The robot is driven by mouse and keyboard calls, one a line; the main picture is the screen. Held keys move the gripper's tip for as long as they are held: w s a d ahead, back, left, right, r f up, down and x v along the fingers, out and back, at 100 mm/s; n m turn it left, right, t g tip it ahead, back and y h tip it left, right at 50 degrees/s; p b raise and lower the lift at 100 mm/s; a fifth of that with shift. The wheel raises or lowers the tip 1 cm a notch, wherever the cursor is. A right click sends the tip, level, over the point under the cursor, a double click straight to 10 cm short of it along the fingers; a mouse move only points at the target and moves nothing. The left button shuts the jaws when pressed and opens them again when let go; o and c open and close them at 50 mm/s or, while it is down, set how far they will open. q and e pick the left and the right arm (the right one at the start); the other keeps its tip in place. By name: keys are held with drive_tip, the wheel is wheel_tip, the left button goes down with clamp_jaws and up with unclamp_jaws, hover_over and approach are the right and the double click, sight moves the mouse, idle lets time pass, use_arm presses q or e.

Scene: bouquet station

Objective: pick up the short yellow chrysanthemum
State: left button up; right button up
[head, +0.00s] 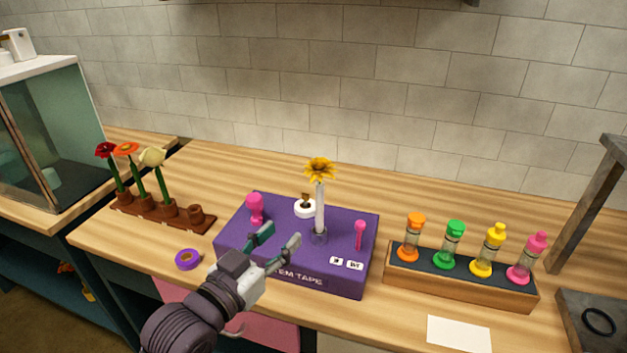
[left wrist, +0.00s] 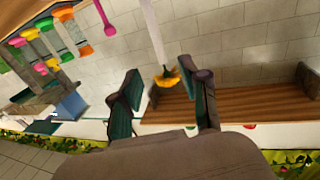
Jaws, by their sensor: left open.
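The yellow chrysanthemum (head: 319,169) stands upright on a pale, whitish stem, its lower end in a small round holder (head: 319,236) on the purple stem tape box (head: 232,236). My left gripper (head: 279,239) is open and empty, in front and to the left of the stem in the head view. In the left wrist view the flower head (left wrist: 166,77) shows between the open fingers (left wrist: 167,84), its stem running to the top edge. I cannot tell how far beyond the fingers it is. No contact shows. My right gripper is not in view.
The box has a pink knob (head: 255,208), a pink lever (head: 359,234) and a white roll (head: 305,208) close to the stem. A brown rack (head: 180,222) with several flowers stands left, beside a purple tape ring (head: 188,259). A wooden tray (head: 440,285) holds colored vials right.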

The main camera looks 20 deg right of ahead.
sight(318, 199)
use_arm(q)
drive_tip(key=x, duration=0.2)
drive_tip(key=p+x, duration=0.1)
drive_tip(key=x, duration=0.5)
drive_tip(key=shift+s+d+r, duration=0.1)
drive_tip(key=shift+d+r, duration=0.1)
drive_tip(key=shift+r, duration=0.05)
drive_tip(key=shift+w+d, duration=0.3)
drive_tip(key=p+x, duration=0.2)
drive_tip(key=x, duration=0.2)
drive_tip(key=shift+w+d, duration=0.25)
drive_tip(key=shift+d, duration=0.1)
drive_tip(key=shift+c, duration=0.2)
clamp_jaws()
